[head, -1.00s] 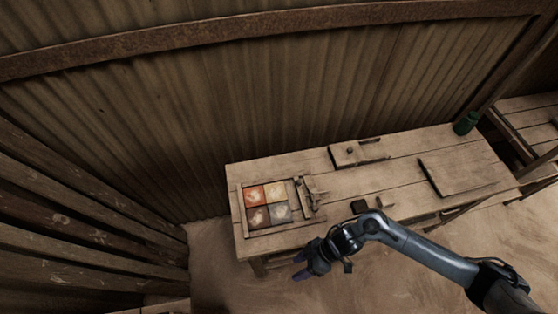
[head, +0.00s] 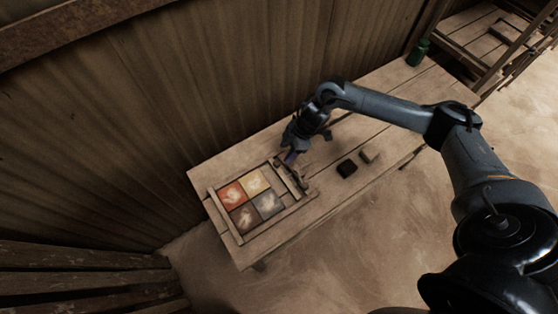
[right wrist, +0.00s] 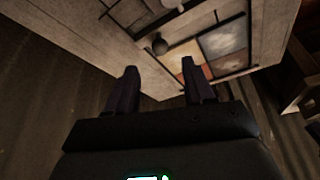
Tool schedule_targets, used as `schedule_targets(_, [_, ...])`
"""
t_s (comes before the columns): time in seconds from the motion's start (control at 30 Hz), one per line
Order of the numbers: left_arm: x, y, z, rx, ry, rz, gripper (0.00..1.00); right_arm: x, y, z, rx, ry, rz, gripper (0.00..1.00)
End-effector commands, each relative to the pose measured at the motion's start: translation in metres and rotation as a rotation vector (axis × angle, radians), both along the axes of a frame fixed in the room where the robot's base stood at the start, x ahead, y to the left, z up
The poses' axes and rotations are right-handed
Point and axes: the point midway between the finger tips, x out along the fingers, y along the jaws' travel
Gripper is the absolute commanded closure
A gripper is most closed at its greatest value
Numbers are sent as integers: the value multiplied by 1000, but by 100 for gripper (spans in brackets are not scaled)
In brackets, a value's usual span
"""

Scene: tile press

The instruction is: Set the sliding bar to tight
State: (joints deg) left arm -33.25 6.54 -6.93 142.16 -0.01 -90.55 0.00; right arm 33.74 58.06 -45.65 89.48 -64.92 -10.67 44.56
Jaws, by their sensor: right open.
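The tile press lies at the left end of the wooden table. Its wooden frame (head: 225,222) holds several coloured tiles (head: 250,200), in red, cream, brown and grey. The wooden bar (head: 293,180) crosses the right side of the frame, beside the tiles. My right gripper (head: 290,157) is open just behind the bar's far end. I cannot tell whether it touches the bar. In the right wrist view its two fingers (right wrist: 159,72) are apart with nothing clearly between them. A round dark knob (right wrist: 158,45) and the tiles (right wrist: 215,50) show beyond them. My left gripper is out of view.
A dark block (head: 347,168) and a small wooden block (head: 369,156) lie right of the press. A green bottle (head: 417,52) stands at the far right end. My right arm hides the table's back middle. The corrugated wall rises close behind the table.

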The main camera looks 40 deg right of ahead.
Motion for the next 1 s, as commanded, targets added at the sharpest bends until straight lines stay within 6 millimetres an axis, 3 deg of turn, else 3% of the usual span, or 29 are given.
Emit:
schedule_targets(0.2, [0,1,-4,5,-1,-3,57,7,13,-35,2,2,-1,47])
schedule_targets(0.43, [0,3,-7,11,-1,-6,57,13,22,-60,1,1,-1,47])
schedule_targets(0.9, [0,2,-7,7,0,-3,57,15,25,-70,0,0,0,47])
schedule_targets(1.0, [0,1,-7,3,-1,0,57,15,25,-70,0,0,0,60])
